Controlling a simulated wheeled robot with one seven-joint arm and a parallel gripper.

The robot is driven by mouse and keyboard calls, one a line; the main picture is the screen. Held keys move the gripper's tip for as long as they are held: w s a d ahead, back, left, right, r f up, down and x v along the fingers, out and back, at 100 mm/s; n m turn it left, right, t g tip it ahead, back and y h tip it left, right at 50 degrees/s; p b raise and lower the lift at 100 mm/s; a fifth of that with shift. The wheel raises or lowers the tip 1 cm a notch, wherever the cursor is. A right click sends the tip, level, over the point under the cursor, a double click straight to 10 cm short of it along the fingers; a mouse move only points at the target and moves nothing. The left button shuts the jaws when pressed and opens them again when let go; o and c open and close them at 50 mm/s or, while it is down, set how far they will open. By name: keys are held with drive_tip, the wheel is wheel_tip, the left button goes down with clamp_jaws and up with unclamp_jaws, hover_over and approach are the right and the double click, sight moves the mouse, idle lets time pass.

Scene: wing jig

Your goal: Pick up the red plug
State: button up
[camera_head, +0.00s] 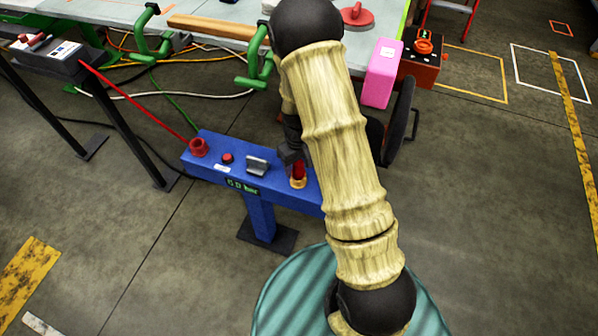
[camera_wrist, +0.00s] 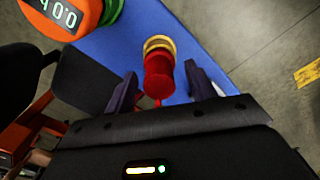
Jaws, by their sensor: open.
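The red plug (camera_wrist: 158,78) is in the middle of the wrist view, seated at a brass-coloured ring (camera_wrist: 158,43) on the blue stand (camera_wrist: 205,30). In the head view the red plug (camera_head: 298,172) shows at the right part of the blue stand (camera_head: 265,212), beside my arm. My gripper (camera_wrist: 160,88) is open, with one dark finger on each side of the plug. Gaps show between the fingers and the plug. In the head view my gripper (camera_head: 291,152) is partly hidden behind my arm.
The stand also carries a red socket (camera_head: 199,148), a red button (camera_head: 227,158) and a grey block (camera_head: 257,166). A red rod (camera_head: 135,104) slants up from its left end. Green clamps (camera_head: 255,62) hang at the workbench edge. A pink box (camera_head: 382,72) is right of my arm.

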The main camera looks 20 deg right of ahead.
drive_tip(key=shift+f, duration=0.6)
drive_tip(key=shift+c, duration=0.4)
drive_tip(key=c, duration=0.7)
drive_tip(key=shift+s+r, duration=0.1)
drive_tip(key=shift+r, duration=0.05)
clamp_jaws()
wheel_tip(320, 180, up, 10)
drive_tip(key=shift+f+p, duration=0.1)
drive_tip(key=shift+p, duration=0.2)
drive_tip(key=shift+r+p, duration=1.4)
drive_tip(key=shift+r, duration=0.15)
drive_tip(key=shift+f, duration=0.1)
